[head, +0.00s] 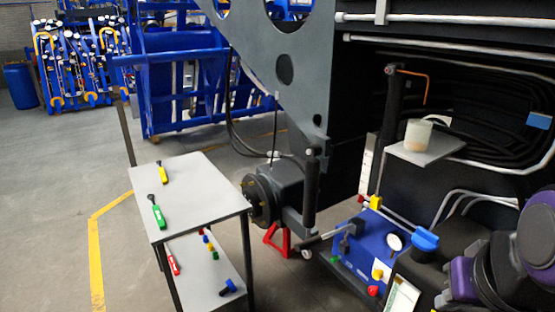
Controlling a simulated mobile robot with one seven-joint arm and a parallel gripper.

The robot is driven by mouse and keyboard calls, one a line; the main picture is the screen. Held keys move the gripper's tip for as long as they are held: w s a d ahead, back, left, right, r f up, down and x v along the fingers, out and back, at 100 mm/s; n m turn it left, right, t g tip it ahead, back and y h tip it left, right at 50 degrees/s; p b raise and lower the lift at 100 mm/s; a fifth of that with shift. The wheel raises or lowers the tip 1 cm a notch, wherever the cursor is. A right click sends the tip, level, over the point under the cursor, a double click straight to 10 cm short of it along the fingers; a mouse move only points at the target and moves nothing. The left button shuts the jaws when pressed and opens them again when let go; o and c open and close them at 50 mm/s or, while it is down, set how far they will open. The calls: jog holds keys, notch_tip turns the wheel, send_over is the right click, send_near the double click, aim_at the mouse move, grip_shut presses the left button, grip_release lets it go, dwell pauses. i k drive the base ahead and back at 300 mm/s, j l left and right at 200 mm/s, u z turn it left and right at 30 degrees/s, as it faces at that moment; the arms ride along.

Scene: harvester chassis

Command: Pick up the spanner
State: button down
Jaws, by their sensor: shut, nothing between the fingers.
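Two hand tools lie on the grey top of a small cart (205,190). One is a yellow-handled tool (163,174) near the back left, and the other is a green-handled tool (158,216) near the left front edge. Both have dark ends pointing away. A red-handled tool (174,264) lies on the lower shelf, partly hidden by the cart's top and leg. The tools are too small to tell which is a spanner. Parts of my arm, purple and dark grey, show at the lower right. My gripper itself is not in view.
Small coloured pieces (209,244) and a blue-and-black item (229,287) lie on the lower shelf. The chassis wheel hub (262,198) stands close to the cart's right. A blue unit with a gauge (395,242) stands between cart and arm. Open floor lies left.

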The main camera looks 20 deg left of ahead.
aim_at(164, 179)
jog(key=u, duration=1.3)
jog(key=i+j+u, duration=0.1)
jog(key=u, duration=0.15)
jog(key=i+j+z, duration=0.2)
jog(key=i, duration=0.15)
jog(key=i+j+z, duration=0.25)
jog(key=i+l+z, duration=0.1)
jog(key=z, duration=1.2)
jog(key=u, duration=1.65)
jog(key=j+u, duration=0.15)
jog(key=j, duration=0.1)
